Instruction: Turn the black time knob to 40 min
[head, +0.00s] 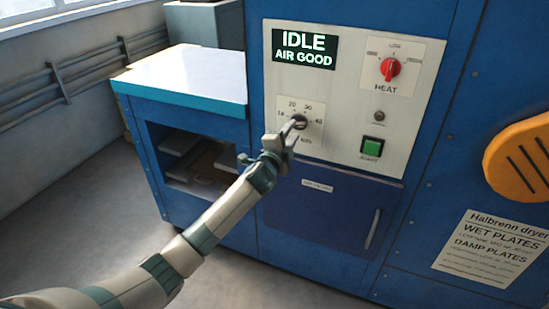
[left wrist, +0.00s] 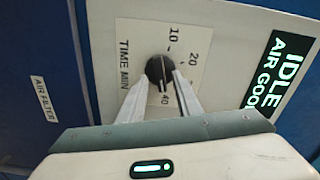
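The black time knob (left wrist: 158,66) sits on a pale dial plate marked TIME MIN, with 10, 20 and 40 readable in the left wrist view. A thin pale line on the knob runs down toward the 40. My left gripper (left wrist: 163,76) has one finger on each side of the knob, and its tips look closed on it. The 30 mark is hidden there by a finger. In the head view the left gripper (head: 291,128) reaches the dial from below and covers part of the knob. My right gripper is not in view.
The display (head: 304,47) reads IDLE, AIR GOOD. A red heat knob (head: 389,68) and a green square button (head: 372,146) share the panel. A white-topped bench (head: 190,75) stands left.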

